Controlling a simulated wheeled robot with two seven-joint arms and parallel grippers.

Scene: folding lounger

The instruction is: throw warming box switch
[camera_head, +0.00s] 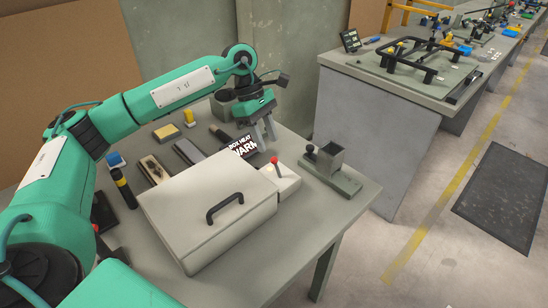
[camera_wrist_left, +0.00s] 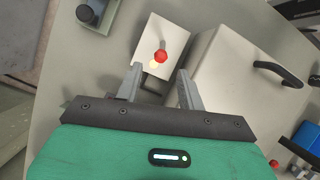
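The warming box (camera_head: 205,195) is a pale grey box with a black handle (camera_head: 225,207) on its closed lid. A small pale switch box (camera_head: 288,183) stands beside it and carries a lever with a red knob (camera_head: 274,160). In the left wrist view the red knob (camera_wrist_left: 161,57) shows just beyond my fingertips, with a pale yellow spot close to it. My left gripper (camera_head: 266,141) is open and empty, above and behind the switch box; its spread fingers (camera_wrist_left: 160,74) point toward the lever without visible contact. My right gripper is in neither view.
A dark sign reading "WARM" (camera_head: 243,146) stands close by my left gripper. A grey block fixture (camera_head: 331,165) sits to the right of the switch box. Several small tools lie behind the warming box. A second bench (camera_head: 380,105) stands across a floor gap.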

